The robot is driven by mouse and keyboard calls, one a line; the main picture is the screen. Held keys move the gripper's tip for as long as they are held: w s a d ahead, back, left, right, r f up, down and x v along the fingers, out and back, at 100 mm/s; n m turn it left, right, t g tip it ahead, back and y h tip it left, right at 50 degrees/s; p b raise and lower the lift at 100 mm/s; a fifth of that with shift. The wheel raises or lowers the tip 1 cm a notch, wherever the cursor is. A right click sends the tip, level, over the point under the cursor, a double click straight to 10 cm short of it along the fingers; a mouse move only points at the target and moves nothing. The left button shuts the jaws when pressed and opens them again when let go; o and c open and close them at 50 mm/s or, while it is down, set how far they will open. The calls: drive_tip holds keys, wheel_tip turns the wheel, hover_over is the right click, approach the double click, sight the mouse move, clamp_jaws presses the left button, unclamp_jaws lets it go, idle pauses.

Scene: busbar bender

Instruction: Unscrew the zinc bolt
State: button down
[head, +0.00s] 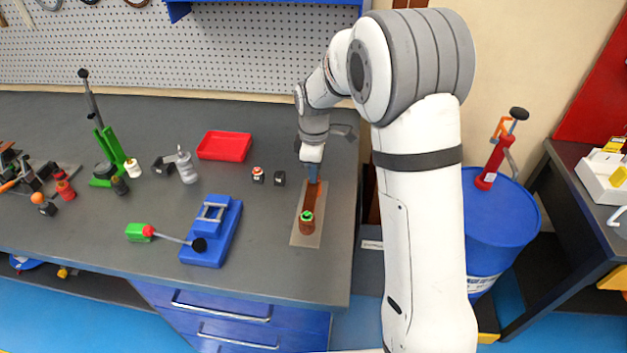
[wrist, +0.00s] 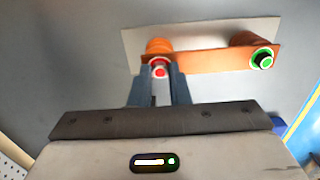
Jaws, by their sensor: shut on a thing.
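A copper-coloured busbar (wrist: 213,61) bridges two round copper posts on a pale plate (wrist: 196,34). In the head view the bar (head: 311,202) runs from below my gripper toward the bench front. A bolt with a red ring (wrist: 160,70) sits at one end of the bar. My gripper (wrist: 159,72) points down with its fingers closed around this bolt; it also shows in the head view (head: 313,174). A dark-centred bolt with a green ring (wrist: 263,59) sits at the other end, clear of my fingers. The metal of the gripped bolt is too small to tell.
A blue bench tool (head: 213,232) and a green-and-red oil can (head: 141,232) lie to the left. The bench's right edge is close to the plate.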

drive_tip(key=n, duration=0.5)
drive_tip(key=shift+n, duration=0.4)
drive_tip(key=n, duration=0.4)
drive_tip(key=shift+n, duration=0.8)
drive_tip(key=n, duration=0.5)
drive_tip(key=shift+n, duration=0.4)
